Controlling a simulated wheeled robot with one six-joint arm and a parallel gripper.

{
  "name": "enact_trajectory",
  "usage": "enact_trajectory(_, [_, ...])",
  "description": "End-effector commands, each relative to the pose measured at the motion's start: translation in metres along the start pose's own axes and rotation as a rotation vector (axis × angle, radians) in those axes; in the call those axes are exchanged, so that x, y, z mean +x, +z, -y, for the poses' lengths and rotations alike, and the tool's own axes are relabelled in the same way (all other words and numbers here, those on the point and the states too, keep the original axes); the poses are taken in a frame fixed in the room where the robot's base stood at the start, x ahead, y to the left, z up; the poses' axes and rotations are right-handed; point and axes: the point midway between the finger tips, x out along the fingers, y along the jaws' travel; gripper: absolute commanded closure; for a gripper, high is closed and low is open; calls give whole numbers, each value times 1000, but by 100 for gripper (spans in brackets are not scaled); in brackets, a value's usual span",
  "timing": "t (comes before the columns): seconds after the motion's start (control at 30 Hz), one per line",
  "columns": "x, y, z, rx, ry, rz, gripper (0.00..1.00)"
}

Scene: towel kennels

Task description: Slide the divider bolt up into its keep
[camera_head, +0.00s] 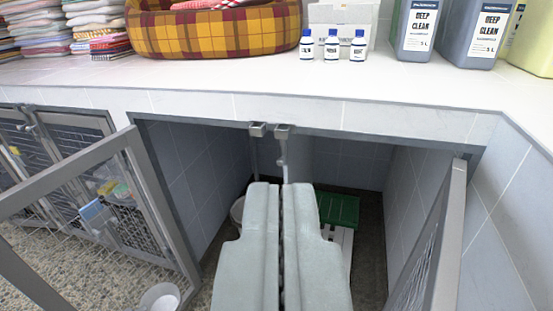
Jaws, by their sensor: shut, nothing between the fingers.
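My gripper (283,188) is in the lower middle, its two grey fingers shut together with nothing between them. Just beyond the fingertips, a thin upright metal bolt (281,154) shows below a small grey keep (283,131) under the counter's front edge. A second, similar keep bracket (257,129) sits just to its left, with a thin upright rod below it. The bolt's lower part is hidden behind my fingers. I cannot tell whether the bolt's top is inside the keep, or whether my fingertips touch the bolt.
Mesh doors stand open at left (150,215) and right (440,240) of the kennel opening. Inside are a green item (340,208) and a pale bowl (238,211), partly hidden. The counter (250,85) carries a plaid bed (215,35), bottles and towels. A bowl (160,297) lies at lower left.

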Motion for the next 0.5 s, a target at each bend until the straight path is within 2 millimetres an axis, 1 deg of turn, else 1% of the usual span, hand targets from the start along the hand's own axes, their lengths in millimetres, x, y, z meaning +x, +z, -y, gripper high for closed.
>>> enact_trajectory(0.27, [70, 10, 5, 291, -16, -20, 100])
enact_trajectory(0.5, [134, 26, 8, 583, -26, -47, 100])
